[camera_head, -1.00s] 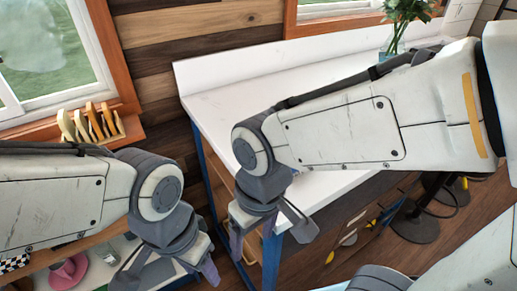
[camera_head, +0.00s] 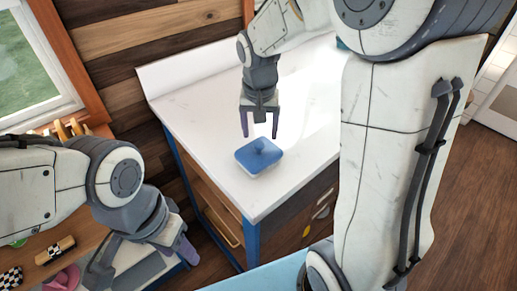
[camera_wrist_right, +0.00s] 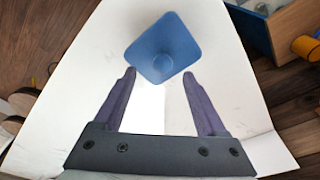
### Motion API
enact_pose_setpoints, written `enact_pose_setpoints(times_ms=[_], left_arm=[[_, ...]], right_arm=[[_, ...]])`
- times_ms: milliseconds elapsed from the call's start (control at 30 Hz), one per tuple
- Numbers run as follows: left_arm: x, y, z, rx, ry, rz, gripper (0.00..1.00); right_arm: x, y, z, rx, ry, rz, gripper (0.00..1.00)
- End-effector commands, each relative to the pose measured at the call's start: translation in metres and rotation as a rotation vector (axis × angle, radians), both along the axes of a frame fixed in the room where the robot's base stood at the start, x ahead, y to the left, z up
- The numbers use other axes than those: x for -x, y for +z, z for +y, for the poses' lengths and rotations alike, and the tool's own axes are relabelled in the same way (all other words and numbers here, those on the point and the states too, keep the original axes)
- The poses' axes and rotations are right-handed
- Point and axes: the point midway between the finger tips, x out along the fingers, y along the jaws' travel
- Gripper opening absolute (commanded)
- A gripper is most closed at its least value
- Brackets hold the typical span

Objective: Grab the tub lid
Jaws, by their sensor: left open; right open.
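My left gripper (camera_head: 142,266) is open and empty at the lower left, away from the counter.
The white counter (camera_head: 200,120) is clear around the lid, on a blue-framed cabinet with drawers. At the left is a lower shelf with a pink item (camera_head: 66,278) and a checkered item (camera_head: 10,280). A window is at the upper left.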

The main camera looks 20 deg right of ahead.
Motion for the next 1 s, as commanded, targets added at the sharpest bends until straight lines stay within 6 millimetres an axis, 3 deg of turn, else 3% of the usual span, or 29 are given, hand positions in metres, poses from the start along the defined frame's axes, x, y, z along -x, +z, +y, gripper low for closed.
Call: enact_pose_setpoints(times_ms=[133, 300, 567, 767, 1000], left_arm=[[0.000, 0.013, 0.000, 0.000, 0.001, 0.000, 0.50], [0.000, 0.014, 0.000, 0.000, 0.001, 0.000, 0.50], [0.000, 0.014, 0.000, 0.000, 0.001, 0.000, 0.50], [0.000, 0.014, 0.000, 0.000, 0.001, 0.000, 0.50], [0.000, 0.014, 0.000, 0.000, 0.001, 0.000, 0.50]], right_arm=[[-0.005, -0.021, 0.002, -0.001, 0.002, 0.009, 0.74], [-0.008, -0.041, 0.000, 0.000, 0.001, 0.005, 0.74], [-0.009, -0.044, 0.000, 0.000, 0.002, 0.000, 0.74], [-0.009, -0.044, 0.000, 0.000, 0.002, 0.001, 0.01], [-0.009, -0.044, 0.000, 0.000, 0.002, 0.000, 0.00]])
